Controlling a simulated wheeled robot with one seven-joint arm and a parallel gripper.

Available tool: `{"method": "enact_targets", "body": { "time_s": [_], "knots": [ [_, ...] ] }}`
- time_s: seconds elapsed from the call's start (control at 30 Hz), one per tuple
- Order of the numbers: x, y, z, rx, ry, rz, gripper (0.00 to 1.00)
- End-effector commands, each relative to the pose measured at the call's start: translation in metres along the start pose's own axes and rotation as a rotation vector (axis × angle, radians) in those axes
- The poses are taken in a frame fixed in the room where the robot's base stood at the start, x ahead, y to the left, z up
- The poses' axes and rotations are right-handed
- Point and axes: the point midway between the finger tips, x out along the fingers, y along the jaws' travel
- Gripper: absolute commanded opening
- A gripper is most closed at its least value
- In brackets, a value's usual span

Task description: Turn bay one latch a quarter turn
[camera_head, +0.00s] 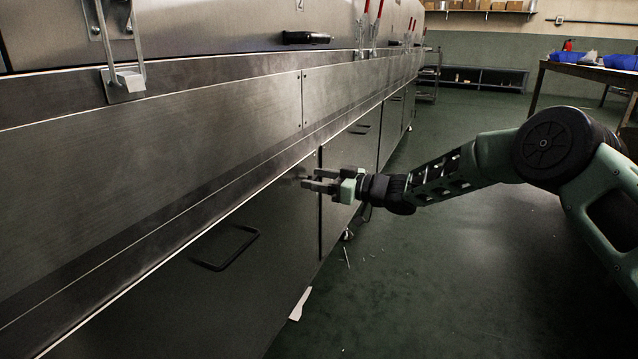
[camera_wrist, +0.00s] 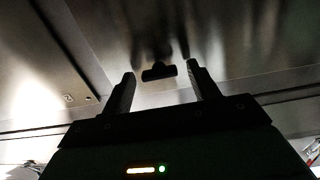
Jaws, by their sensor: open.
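A small dark latch (camera_wrist: 159,71) with a short, wide bar shows in the wrist view on a metal panel (camera_wrist: 115,40). My gripper (camera_head: 311,179) is open and points at the upper edge of a dark lower door panel (camera_head: 255,215) in the head view. In the wrist view its two fingers stand on either side of the latch, with visible gaps on both sides. I cannot tell how far the fingertips are from the panel. In the head view the latch is not clearly visible by the fingers.
The dryer's long metal side (camera_head: 200,125) runs along the left. A black bar handle (camera_head: 226,248) is on the lower door, and a metal latch clamp (camera_head: 124,80) hangs above. A table with blue bins (camera_head: 590,72) stands at right. The green floor (camera_head: 450,270) is mostly clear.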

Motion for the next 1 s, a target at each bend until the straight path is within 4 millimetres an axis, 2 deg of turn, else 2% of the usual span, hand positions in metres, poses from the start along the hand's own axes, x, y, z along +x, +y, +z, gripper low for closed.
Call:
{"method": "enact_targets", "body": {
  "time_s": [0.13, 0.17, 0.3, 0.33, 0.67, 1.0],
  "knots": [
    [-0.0001, 0.0000, -0.0003, 0.000, 0.000, 0.000, 0.60],
    [-0.0002, 0.0001, -0.0003, 0.000, 0.000, 0.000, 0.57],
    [-0.0003, 0.0001, -0.0002, 0.000, 0.000, 0.000, 0.18],
    [-0.0003, 0.0001, -0.0002, 0.000, 0.000, 0.000, 0.15],
    [-0.0003, -0.0003, -0.0008, -0.031, 0.001, 0.000, 0.15],
    [-0.0001, -0.0018, -0.0009, -0.242, -0.001, -0.002, 0.15]
  ]
}}
